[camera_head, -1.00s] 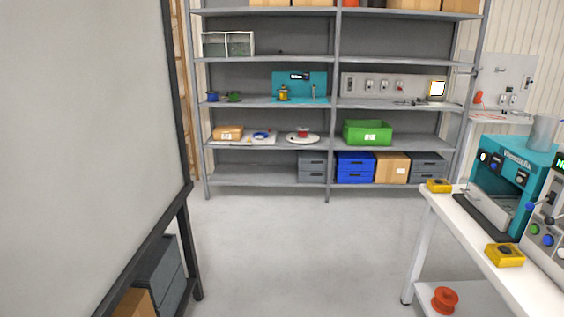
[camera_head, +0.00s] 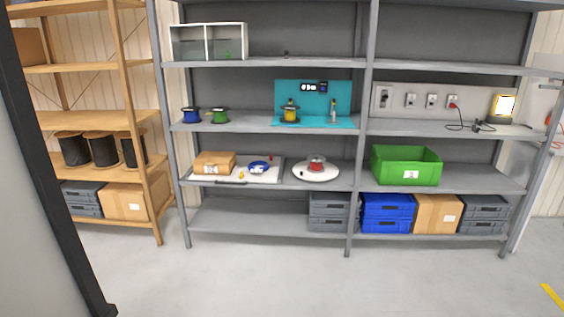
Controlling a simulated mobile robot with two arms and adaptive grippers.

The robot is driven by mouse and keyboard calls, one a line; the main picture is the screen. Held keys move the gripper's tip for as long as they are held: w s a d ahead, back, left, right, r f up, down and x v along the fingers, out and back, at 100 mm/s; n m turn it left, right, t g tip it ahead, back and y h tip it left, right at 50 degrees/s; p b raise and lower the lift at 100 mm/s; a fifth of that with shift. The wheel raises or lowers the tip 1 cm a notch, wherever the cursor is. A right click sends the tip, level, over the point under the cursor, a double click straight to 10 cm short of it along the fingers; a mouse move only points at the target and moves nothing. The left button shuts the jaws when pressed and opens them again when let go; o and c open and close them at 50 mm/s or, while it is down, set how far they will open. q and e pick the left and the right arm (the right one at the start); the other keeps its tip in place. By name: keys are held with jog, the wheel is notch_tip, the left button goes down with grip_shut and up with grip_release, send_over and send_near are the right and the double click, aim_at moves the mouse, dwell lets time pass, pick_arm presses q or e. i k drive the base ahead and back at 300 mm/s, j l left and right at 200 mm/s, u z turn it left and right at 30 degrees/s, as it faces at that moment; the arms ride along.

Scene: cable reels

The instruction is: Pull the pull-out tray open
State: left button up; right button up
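The pull-out tray (camera_head: 204,179) is a flat, light grey panel with a dark handle (camera_head: 231,182) on its front edge. It lies on the left half of the metal rack's shelf, second level from the bottom. A cardboard box (camera_head: 214,163) sits on its left part, and a blue reel (camera_head: 258,167) and small yellow and red items sit on the rest. The tray's front is about level with the shelf's front edge. Neither of my grippers is in view.
A white turntable with a red reel (camera_head: 316,163) stands right of the tray, then a green crate (camera_head: 406,166). A grey panel with a dark frame (camera_head: 57,170) blocks the left foreground. A wooden rack (camera_head: 134,120) stands left. The floor before the metal rack is clear.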

aim_at(270, 175)
jog(key=i+u, duration=0.15)
jog(key=i, duration=0.45)
jog(key=i+u, duration=0.15)
jog(key=i, duration=0.45)
jog(key=i+l+u, duration=0.2)
jog(key=i, duration=0.35)
jog(key=i+l+u, duration=0.15)
jog(key=i, duration=0.45)
